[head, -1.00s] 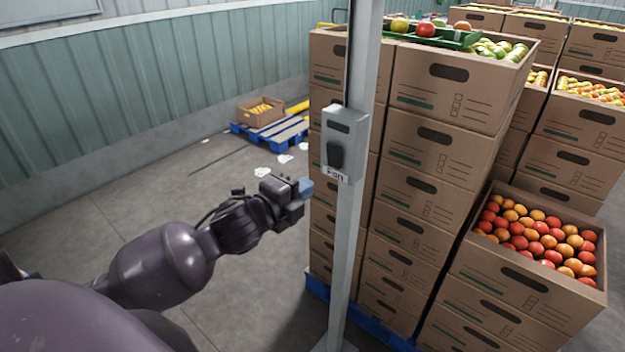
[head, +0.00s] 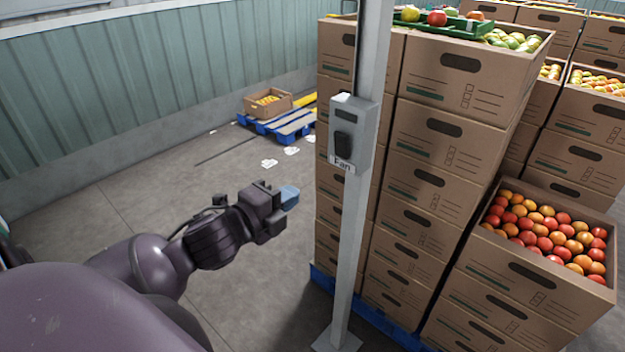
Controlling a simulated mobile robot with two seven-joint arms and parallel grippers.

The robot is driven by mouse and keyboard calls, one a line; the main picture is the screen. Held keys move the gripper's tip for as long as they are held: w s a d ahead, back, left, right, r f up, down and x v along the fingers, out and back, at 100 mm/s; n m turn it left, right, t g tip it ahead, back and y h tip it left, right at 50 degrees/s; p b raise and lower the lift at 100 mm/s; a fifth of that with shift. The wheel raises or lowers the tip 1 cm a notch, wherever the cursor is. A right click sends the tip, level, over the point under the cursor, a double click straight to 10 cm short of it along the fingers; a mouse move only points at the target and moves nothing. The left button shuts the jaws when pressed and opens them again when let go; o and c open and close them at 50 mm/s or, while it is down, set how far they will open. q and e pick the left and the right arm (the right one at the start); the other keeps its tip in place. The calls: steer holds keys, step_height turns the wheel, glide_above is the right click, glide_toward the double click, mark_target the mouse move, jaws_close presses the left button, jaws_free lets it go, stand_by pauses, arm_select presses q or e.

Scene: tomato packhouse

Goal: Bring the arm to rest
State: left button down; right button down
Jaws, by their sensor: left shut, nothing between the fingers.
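My left arm comes in from the lower left of the head view, purple with a dark wrist. Its gripper (head: 289,197), with light blue fingertips, is shut and empty. It is in the air over the grey floor, left of the post and apart from it. My right gripper is not in view.
A grey post (head: 352,240) carries a switch box (head: 349,117) labelled "Fan". Stacked cartons (head: 440,125) stand behind it on a blue pallet. An open carton of tomatoes (head: 535,272) is at right. A blue pallet (head: 292,124) with a carton (head: 268,103) lies farther back.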

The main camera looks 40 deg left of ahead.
arm_select(q)
step_height(320, 180, down, 15)
steer(key=s+n+g, duration=0.2)
steer(key=n, duration=1)
steer(key=s+d+f+n+g, duration=0.1)
steer(key=s+d+f+n, duration=0.2)
steer(key=f, duration=0.3)
steer(key=s+d+f+n+g+y, duration=0.1)
steer(key=s+d+f+n+g, duration=0.1)
steer(key=s+f, duration=0.3)
step_height(320, 180, down, 2)
steer(key=shift+s+d+n+y, duration=0.3)
steer(key=shift+s+d+n, duration=0.1)
steer(key=shift+d+n, duration=0.1)
